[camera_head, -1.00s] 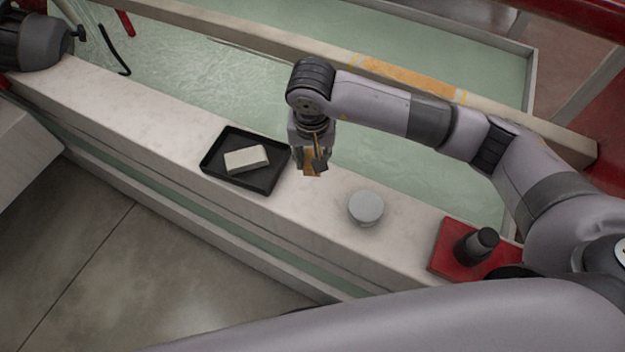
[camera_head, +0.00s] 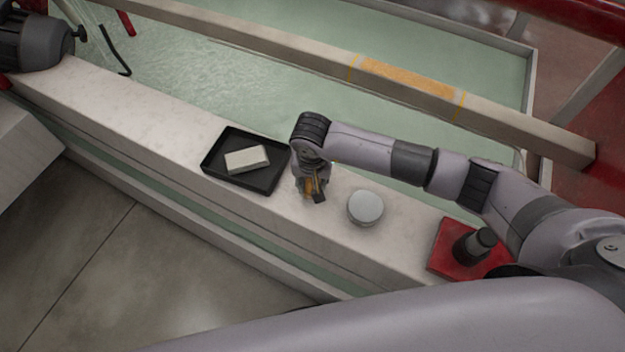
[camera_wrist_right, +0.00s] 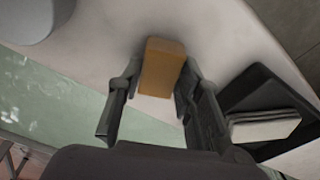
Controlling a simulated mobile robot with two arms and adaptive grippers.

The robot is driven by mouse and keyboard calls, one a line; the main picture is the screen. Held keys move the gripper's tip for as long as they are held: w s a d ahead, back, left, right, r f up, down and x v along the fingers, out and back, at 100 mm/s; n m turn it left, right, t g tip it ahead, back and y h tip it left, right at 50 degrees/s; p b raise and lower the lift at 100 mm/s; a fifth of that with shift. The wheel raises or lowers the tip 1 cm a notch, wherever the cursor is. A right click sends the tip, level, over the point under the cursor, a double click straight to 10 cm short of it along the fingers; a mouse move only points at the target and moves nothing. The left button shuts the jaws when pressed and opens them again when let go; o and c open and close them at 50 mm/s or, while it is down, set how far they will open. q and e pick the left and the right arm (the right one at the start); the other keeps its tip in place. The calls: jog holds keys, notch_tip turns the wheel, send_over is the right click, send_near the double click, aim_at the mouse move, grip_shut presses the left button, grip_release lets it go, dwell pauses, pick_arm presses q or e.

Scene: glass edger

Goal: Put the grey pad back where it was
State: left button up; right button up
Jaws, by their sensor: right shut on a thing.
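A pale grey-white pad (camera_head: 247,159) lies flat in a black tray (camera_head: 270,182) on the stone ledge. The pad (camera_wrist_right: 264,126) and part of the tray (camera_wrist_right: 258,84) also show at the right of the right wrist view. My right gripper (camera_head: 314,196) is low over the ledge, between the tray and a round grey disc. It is shut on an orange-brown block (camera_wrist_right: 161,67), which sits between its fingers. I cannot tell whether the block touches the ledge. My left gripper is not in view.
The round grey disc (camera_head: 365,208) stands close to the right of my right gripper. Farther right, a red plate (camera_head: 446,262) holds a dark cylinder (camera_head: 474,246). Pale green water (camera_head: 220,75) lies behind the ledge. The ledge left of the tray is clear.

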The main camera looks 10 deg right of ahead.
jog(key=shift+f, duration=0.15)
jog(key=o, duration=0.8)
jog(key=shift+o, duration=0.2)
jog(key=shift+r, duration=0.35)
notch_tip(320, 180, up, 12)
jog(key=s+b, duration=0.1)
jog(key=shift+s+a+f, duration=0.2)
jog(key=shift+s, duration=0.05)
